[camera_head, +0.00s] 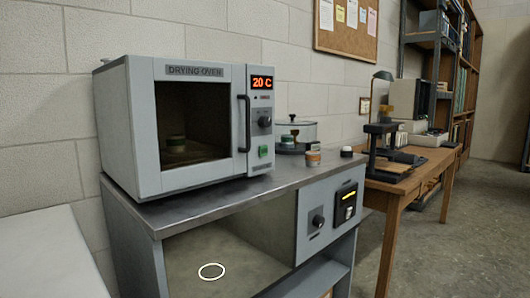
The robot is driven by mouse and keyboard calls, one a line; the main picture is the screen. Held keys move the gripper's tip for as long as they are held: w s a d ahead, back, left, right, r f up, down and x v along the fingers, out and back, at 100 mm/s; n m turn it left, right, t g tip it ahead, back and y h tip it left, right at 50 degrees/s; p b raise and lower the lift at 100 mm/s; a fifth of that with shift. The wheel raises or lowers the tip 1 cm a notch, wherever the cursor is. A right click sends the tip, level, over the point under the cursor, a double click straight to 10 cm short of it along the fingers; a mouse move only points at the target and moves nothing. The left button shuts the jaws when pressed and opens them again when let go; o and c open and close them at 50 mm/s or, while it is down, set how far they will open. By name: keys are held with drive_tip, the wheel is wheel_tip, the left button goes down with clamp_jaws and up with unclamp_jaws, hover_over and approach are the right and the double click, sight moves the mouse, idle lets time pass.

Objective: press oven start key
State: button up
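The drying oven (198,180) is a light grey box standing on a metal-topped bench at left. Its door looks shut, with a dark window and a dark vertical handle (244,123) on the right edge. A small jar (176,144) shows inside behind the window. The control panel right of the handle has a red display (262,82) reading 20 C, a dark knob (264,121) and a green key (263,151) low down. The green key is in plain view. My gripper does not show in this view.
The bench top (200,205) holds a round lidded vessel (303,131), a small jar (313,158) and a white-topped item (346,152) right of the oven. A wooden desk (425,165) with equipment stands further right. Floor is clear at lower right. A white ring (211,271) shows in the bench's lower opening.

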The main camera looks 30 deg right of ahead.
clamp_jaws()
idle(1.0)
